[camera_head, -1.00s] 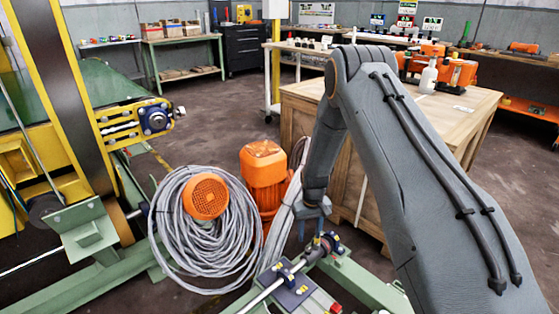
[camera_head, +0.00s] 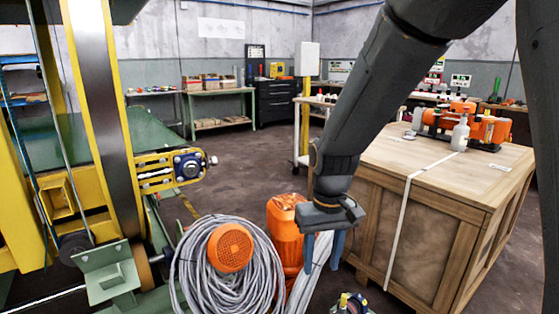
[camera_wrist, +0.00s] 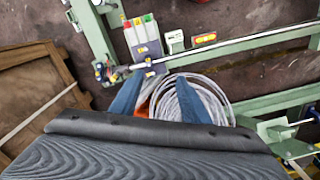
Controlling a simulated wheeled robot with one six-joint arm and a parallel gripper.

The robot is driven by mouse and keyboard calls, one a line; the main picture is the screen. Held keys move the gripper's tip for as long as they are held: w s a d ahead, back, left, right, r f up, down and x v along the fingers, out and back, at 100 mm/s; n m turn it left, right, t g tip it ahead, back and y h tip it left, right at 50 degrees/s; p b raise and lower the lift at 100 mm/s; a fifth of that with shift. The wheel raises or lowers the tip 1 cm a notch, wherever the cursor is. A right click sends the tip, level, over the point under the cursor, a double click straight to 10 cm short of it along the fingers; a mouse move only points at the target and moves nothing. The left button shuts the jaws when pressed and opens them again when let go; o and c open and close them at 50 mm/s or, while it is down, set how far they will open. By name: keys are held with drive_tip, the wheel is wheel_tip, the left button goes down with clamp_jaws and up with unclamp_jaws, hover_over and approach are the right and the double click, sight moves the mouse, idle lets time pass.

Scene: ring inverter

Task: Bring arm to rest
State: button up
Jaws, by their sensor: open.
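My gripper (camera_head: 323,252) hangs at the end of my grey arm, in front of the wooden crate's left side in the head view. Its two blue fingers point down and stand apart with nothing between them. In the wrist view my gripper (camera_wrist: 163,95) also shows its fingers spread, above the grey cable coil and the green frame. My arm comes down from the top right of the head view.
The wooden crate (camera_head: 420,240) stands right of my gripper, with orange machines (camera_head: 465,122) and a bottle on top. A cable coil (camera_head: 190,270) and an orange motor (camera_head: 285,225) are left of it. A yellow machine (camera_head: 100,130) stands at the left.

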drive_tip(key=s+r+p, duration=0.1)
drive_tip(key=s+r, duration=0.3)
drive_tip(key=s, duration=0.5)
drive_tip(key=s+r, duration=0.4)
drive_tip(key=s, duration=0.6)
drive_tip(key=d+r+m+p, duration=0.2)
drive_tip(key=d+r+p, duration=0.6)
drive_tip(key=p, duration=1)
drive_tip(key=shift+w+d+r, duration=0.15)
drive_tip(key=shift+d+r, duration=0.25)
drive_tip(key=shift+r, duration=0.55)
drive_tip(key=shift+d+r+m+p, duration=0.15)
drive_tip(key=shift+d+m+p, duration=0.15)
drive_tip(key=shift+d+p, duration=0.15)
drive_tip(key=shift+c, duration=0.3)
